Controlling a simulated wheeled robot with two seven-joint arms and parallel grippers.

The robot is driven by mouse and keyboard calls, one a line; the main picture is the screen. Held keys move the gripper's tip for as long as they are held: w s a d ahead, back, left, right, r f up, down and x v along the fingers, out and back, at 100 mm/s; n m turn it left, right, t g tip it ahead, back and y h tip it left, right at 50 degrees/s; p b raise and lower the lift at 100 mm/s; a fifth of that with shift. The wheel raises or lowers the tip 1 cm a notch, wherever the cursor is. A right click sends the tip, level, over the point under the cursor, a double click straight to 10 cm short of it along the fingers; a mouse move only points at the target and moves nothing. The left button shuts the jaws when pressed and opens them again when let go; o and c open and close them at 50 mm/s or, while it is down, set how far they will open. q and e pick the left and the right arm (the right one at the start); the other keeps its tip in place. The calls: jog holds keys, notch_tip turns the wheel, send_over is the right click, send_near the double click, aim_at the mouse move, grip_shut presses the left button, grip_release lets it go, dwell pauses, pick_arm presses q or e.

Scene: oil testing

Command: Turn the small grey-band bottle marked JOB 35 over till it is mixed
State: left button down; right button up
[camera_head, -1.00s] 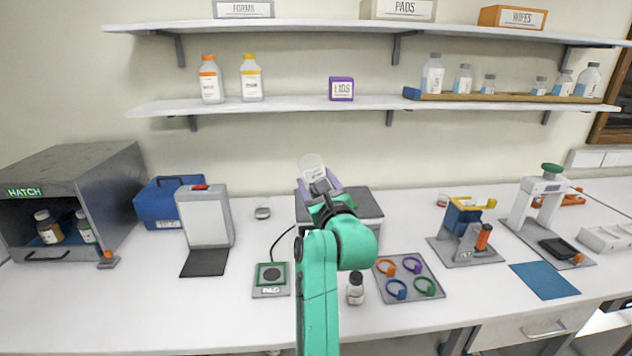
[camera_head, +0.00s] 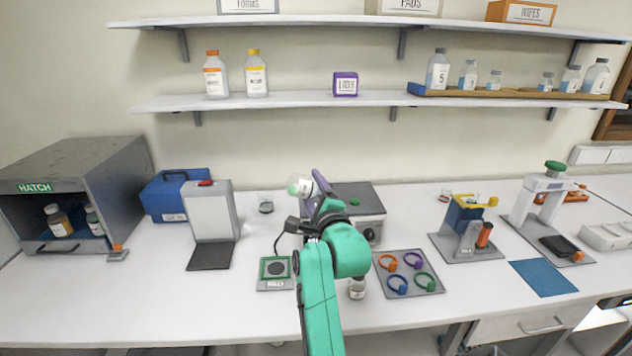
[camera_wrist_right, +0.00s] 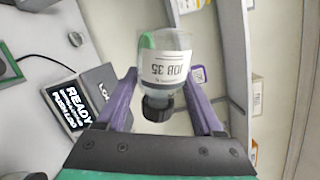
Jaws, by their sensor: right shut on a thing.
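My right gripper (camera_head: 316,192) is shut on a small clear bottle (camera_head: 299,185), held in the air over the bench in front of the grey machine. In the right wrist view the bottle (camera_wrist_right: 172,68) sits between the purple fingers of the gripper (camera_wrist_right: 165,100). Its white label reads JOB 35 and appears upside down in that picture. Its dark cap (camera_wrist_right: 158,106) points toward the palm. A green patch shows at the bottle's edge. In the head view the bottle is tilted to the left. My left gripper is out of view.
The grey machine (camera_head: 365,197) stands close behind the gripper; its screen (camera_wrist_right: 70,108) reads READY. A shelf (camera_head: 300,101) runs above. The front left bench is clear.

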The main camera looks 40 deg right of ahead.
jog(key=shift+w+a+f+n+y, duration=0.1)
jog(key=shift+a+f+n+y, duration=0.2)
jog(key=shift+a+f+n, duration=0.7)
jog(key=n, duration=0.3)
jog(key=shift+d+f, duration=0.1)
jog(key=shift+f, duration=0.05)
jog(key=n, duration=0.3)
jog(key=shift+n, duration=0.4)
jog(key=shift+d, duration=0.1)
